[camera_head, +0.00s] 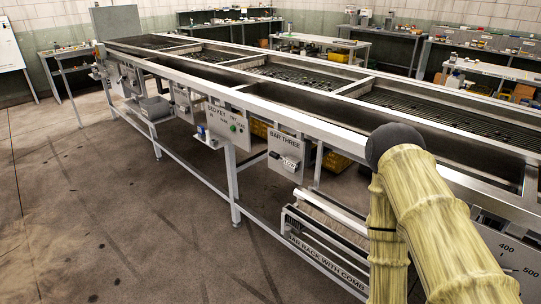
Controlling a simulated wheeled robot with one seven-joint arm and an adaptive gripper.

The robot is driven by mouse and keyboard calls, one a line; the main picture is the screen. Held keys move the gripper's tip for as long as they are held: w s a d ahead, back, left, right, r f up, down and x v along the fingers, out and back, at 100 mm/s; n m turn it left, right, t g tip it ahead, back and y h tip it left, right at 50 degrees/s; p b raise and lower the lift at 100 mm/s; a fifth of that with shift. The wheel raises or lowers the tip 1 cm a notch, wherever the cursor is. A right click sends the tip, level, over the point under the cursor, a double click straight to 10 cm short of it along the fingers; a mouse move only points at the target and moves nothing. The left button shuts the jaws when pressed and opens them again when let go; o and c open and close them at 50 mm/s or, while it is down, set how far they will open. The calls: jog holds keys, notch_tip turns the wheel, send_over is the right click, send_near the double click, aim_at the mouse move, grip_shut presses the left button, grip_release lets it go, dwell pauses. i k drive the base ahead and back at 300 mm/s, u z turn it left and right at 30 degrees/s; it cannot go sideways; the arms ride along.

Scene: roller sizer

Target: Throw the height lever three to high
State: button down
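No lever marked as height lever three can be made out. A grey plate labelled "BAR THREE" (284,155) hangs under the near rail of the roller sizer (300,128), with a small light-coloured part on its face. My arm covers part of the sizer's right side. My gripper does not show in this view.
A rack with comb (325,245) stands low in front of the sizer. A plate marked 400 and 500 (510,255) is at lower right. The floor at left is clear.

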aim_at(275, 156)
jog(key=z, duration=0.05)
jog(key=k, duration=0.5)
jog(key=u, duration=0.35)
jog(key=i, duration=0.95)
jog(key=u, duration=0.45)
